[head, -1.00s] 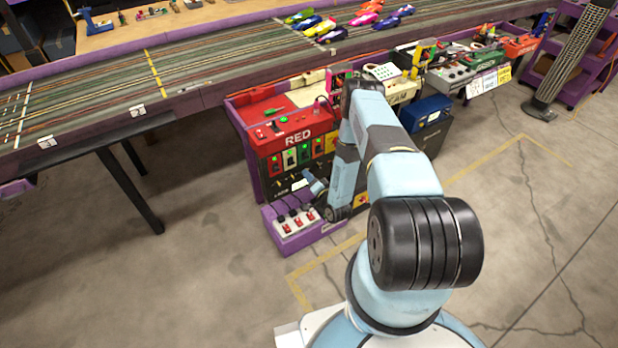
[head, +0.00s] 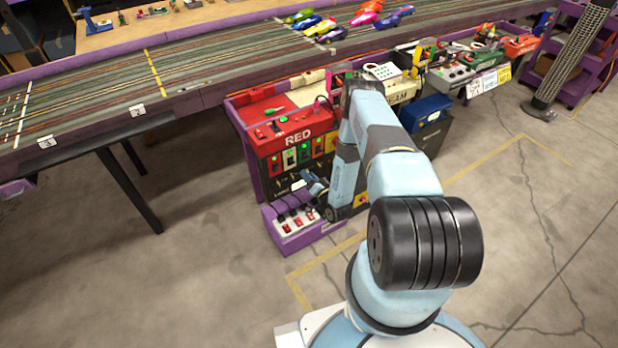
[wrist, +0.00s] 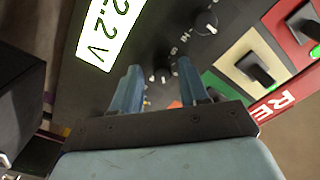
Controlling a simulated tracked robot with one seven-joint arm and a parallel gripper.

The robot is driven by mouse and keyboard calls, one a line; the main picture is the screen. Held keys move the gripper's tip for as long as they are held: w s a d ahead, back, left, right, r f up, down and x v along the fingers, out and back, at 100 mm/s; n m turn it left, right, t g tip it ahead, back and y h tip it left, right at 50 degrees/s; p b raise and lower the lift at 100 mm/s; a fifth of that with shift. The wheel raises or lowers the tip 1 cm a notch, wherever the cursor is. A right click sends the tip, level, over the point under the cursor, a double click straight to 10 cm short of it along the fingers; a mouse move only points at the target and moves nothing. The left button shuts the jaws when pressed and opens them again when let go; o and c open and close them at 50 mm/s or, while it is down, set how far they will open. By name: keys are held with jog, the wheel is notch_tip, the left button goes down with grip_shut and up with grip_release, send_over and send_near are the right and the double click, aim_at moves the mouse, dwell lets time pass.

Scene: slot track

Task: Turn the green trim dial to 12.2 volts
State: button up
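In the wrist view, the two blue fingers of my gripper (wrist: 159,66) stand apart, pointing at a dark panel. A small dark knob (wrist: 162,75) lies between the fingertips with a gap on each side. I cannot tell its colour or whether it is the green trim dial. A lit display (wrist: 104,35) beside it shows "2.2 V", with its left part cut off by the frame. In the head view, my gripper (head: 316,184) is small and partly hidden by my arm, low in front of the red control station (head: 283,140).
A second dark knob (wrist: 206,22) sits farther up the panel. A switch on a cream plate (wrist: 255,69) and one on a red plate (wrist: 304,27) are to the right. A purple box with red switches (head: 298,222) stands on the floor below the station.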

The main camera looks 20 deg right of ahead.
jog(key=shift+o, duration=0.2)
jog(key=v, duration=1.3)
jog(key=shift+s, duration=0.35)
jog(key=shift+d, duration=0.1)
